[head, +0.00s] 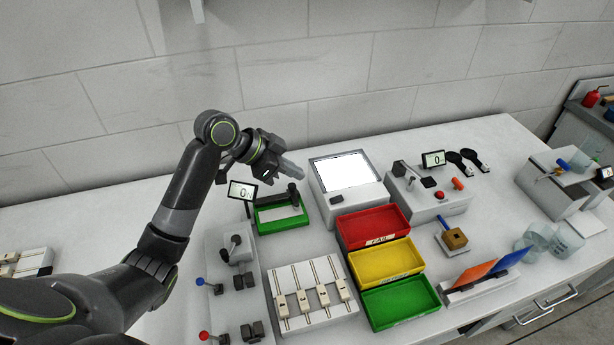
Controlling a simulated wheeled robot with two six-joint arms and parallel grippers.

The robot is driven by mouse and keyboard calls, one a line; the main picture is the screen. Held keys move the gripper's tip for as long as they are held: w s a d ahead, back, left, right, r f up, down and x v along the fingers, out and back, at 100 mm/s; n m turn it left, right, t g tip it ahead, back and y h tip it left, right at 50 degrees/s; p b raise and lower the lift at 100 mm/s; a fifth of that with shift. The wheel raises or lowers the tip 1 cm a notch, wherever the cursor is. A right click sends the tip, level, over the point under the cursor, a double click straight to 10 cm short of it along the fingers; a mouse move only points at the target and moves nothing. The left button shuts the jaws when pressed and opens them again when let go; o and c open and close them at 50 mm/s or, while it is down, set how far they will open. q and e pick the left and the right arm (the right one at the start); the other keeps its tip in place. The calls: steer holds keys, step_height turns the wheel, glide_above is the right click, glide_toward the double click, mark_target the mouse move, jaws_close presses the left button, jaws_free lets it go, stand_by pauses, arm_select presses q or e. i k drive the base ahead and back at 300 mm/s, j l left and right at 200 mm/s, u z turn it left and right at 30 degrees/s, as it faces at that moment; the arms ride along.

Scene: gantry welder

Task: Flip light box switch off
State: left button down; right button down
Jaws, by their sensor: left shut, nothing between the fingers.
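The light box (375,199) is a pale box at the middle of the table, with a dark-framed panel on top that glows bright white. A small dark switch (336,200) shows on its front face, toward the left; its exact position is too small to read. My left gripper (297,168) is shut and empty, raised above the table just left of the light box. It appears apart from the box and the switch. My right gripper is not in view.
Red (347,230), yellow (363,264) and green (378,301) bins stand in front of the light box. A green tray (268,228) and a small display (242,191) are below my left gripper. A device with a red button (420,208) stands to the right.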

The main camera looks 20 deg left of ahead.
mark_target(334, 201)
steer(key=k+l, duration=0.25)
steer(key=k, duration=0.2)
steer(key=k+l, duration=0.25)
steer(key=k, duration=0.25)
steer(key=k+l, duration=0.3)
steer(key=k, duration=0.15)
